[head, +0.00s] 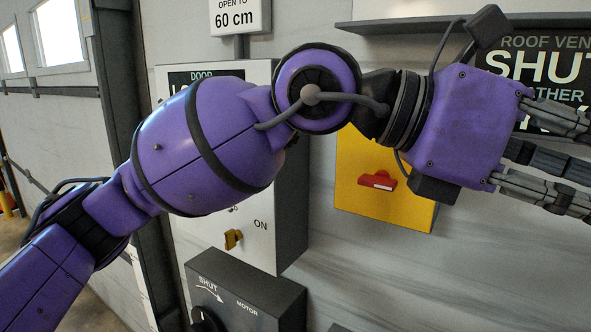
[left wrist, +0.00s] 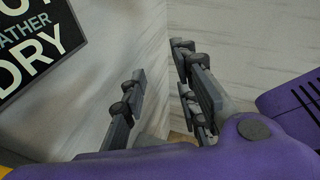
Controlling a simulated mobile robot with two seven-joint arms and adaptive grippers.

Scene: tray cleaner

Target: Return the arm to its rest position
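My purple left arm crosses the head view from lower left to the right edge, bent at the elbow and in front of the wall panels. Its gripper (head: 572,160) points right, and its fingertips are near or past the frame edge. In the left wrist view the gripper (left wrist: 160,75) shows its two dark finger sets standing apart, with only pale wall between them. It is open and empty. My right gripper is in neither view.
Behind the arm are a yellow panel (head: 408,208) with a red handle (head: 378,181), a grey door box (head: 292,215) with a yellow knob (head: 233,239), and a dark motor box (head: 262,300). A roof vent sign (head: 500,62) and a shelf (head: 400,24) are at upper right.

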